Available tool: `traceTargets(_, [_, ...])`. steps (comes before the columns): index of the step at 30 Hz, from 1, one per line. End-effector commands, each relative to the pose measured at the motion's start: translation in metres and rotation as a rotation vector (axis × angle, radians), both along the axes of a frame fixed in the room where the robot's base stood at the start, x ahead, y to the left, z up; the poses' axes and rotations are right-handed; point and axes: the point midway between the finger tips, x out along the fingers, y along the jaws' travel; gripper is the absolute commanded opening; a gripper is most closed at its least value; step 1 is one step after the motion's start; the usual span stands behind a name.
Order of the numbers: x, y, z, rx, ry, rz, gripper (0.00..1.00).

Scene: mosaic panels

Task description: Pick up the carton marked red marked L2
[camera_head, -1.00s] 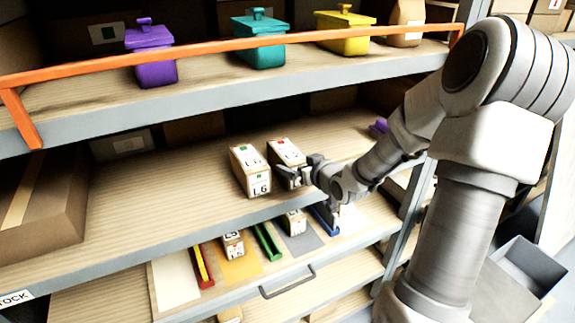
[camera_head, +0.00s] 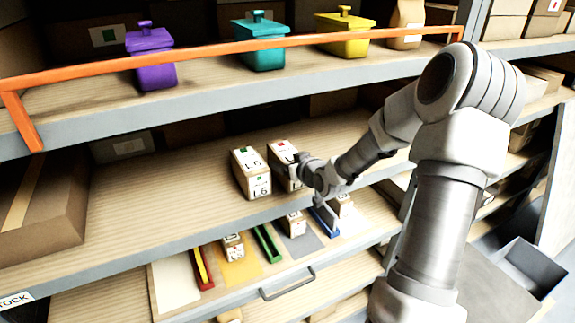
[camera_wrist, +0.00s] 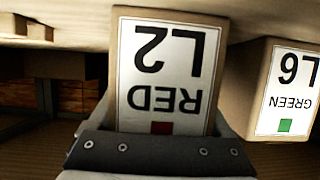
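The carton marked red L2 (camera_head: 282,155) stands upright on the middle shelf. It also fills the centre of the wrist view (camera_wrist: 168,70), where its label reads upside down, "RED" and "L2" with a red square. My gripper (camera_head: 298,168) is at the carton's front right and partly covers it. In the wrist view my gripper (camera_wrist: 160,145) lies across the carton's lower part, with a finger close along each side. Whether the fingers press on the carton cannot be told.
A carton marked green L6 (camera_head: 250,173) stands just left of the red carton, close beside it. An orange rail (camera_head: 200,53) fronts the upper shelf. Small cartons and coloured strips lie on the board below.

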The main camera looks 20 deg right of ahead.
Motion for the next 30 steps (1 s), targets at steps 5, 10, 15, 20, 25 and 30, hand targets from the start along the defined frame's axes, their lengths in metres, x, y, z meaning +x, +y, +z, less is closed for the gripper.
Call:
traceTargets(5, [0.000, 0.000, 0.000, 0.000, 0.000, 0.000, 0.41])
traceTargets(10, [0.000, 0.000, 0.000, 0.000, 0.000, 0.000, 0.10])
traceTargets(15, [0.001, 0.000, 0.003, -0.002, -0.006, 0.000, 0.00])
traceTargets(20, [0.001, 0.000, 0.003, -0.002, -0.006, 0.000, 0.00])
traceTargets(25, [0.001, 0.000, 0.005, -0.003, -0.007, 0.000, 0.00])
traceTargets(30, [0.001, -0.001, 0.017, -0.005, -0.009, 0.000, 0.00])
